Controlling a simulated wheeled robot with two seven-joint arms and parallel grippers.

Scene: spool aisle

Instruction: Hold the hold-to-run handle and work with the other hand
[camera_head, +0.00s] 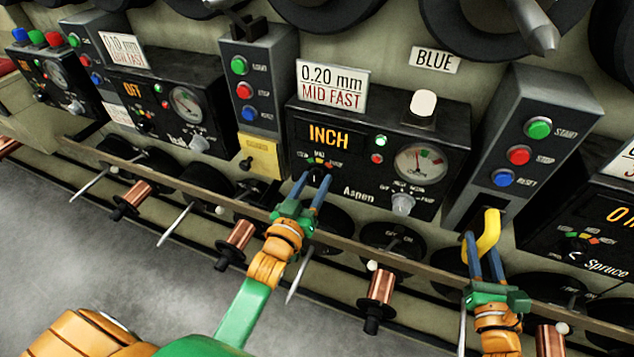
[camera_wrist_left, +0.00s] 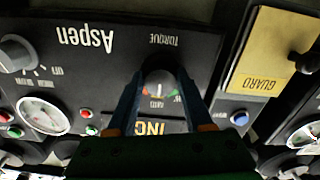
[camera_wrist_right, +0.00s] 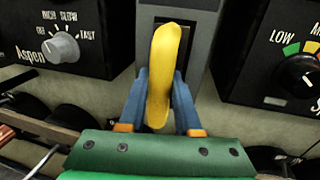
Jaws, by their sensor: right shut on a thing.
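The yellow hold-to-run handle (camera_head: 490,230) sticks out below the button column right of the Aspen panel (camera_head: 290,150). My right gripper (camera_head: 481,245) is shut on it; in the right wrist view the handle (camera_wrist_right: 163,75) stands between the two fingers. My left gripper (camera_head: 318,181) is at the lower left of the Aspen panel. In the left wrist view its open fingers straddle the dark TORQUE knob (camera_wrist_left: 158,80), whose pointer is near the coloured marks; I cannot tell whether they touch it. The Aspen display (camera_head: 328,137) reads INCH.
Green START (camera_head: 538,128), red STOP (camera_head: 518,155) and blue RESET (camera_head: 502,178) buttons sit above the handle. The speed selector (camera_head: 403,204) and gauge (camera_head: 419,163) are right of my left gripper. A yellow GUARD plate (camera_head: 262,157) is left. A long rail (camera_head: 400,251) and copper spools (camera_head: 381,286) run below.

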